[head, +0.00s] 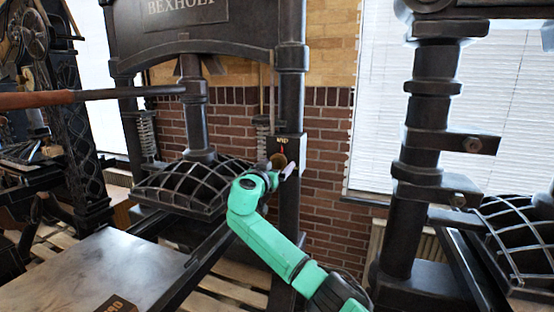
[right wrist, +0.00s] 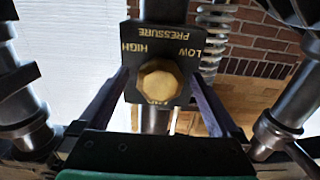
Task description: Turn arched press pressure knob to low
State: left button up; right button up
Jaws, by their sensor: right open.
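The arched press (head: 205,35) carries a small black pressure box on its right column. Its brass pressure knob (right wrist: 160,82) is a faceted disc below the gold word PRESSURE (right wrist: 170,34). In the right wrist view HIGH stands at the knob's left and LOW at its right. The knob also shows small in the head view (head: 279,160), with a red mark just above it. My right gripper (right wrist: 158,77) is open, one finger on either side of the knob, with no clear contact. The knob's pointer direction cannot be told. My left gripper is not in view.
A long wooden-handled lever (head: 90,95) reaches left from the arched press. The flat press bed (head: 95,275) lies at the lower left. A second press column (head: 420,150) stands at the right. A spring (right wrist: 215,40) is close beside the knob box.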

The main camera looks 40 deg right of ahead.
jog(key=shift+w, duration=0.1)
jog(key=shift+d, duration=0.1)
jog(key=c, duration=1.3)
jog(key=shift+c, duration=0.2)
